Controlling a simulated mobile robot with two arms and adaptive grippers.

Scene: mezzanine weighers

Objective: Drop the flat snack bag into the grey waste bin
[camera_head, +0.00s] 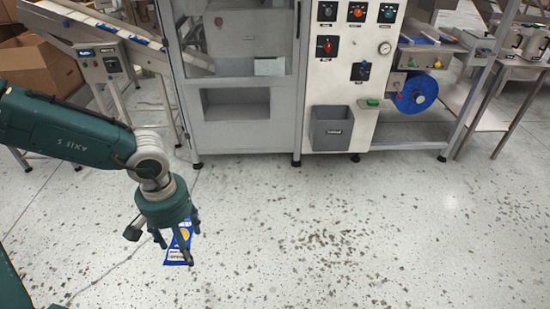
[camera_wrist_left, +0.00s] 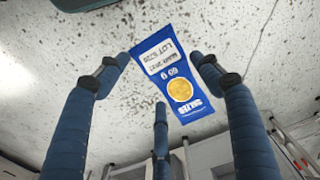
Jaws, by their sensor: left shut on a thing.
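The flat snack bag (camera_head: 178,248) is blue with a white label and a yellow round picture. My left gripper (camera_head: 176,238) is shut on it and holds it above the floor, hanging below the fingers. In the left wrist view the bag (camera_wrist_left: 178,78) lies between the three blue fingers (camera_wrist_left: 160,90), with its printed face showing. The grey waste bin (camera_head: 332,128) is on the front of the white control panel, low down, to the right of and beyond my left gripper. Its inside is mostly hidden. My right gripper is not in view.
A grey machine cabinet (camera_head: 236,130) stands left of the control panel (camera_head: 352,82). A conveyor (camera_head: 110,45) and cardboard boxes (camera_head: 38,68) are at the back left. A blue roll (camera_head: 416,93) and a metal table (camera_head: 515,62) are at right.

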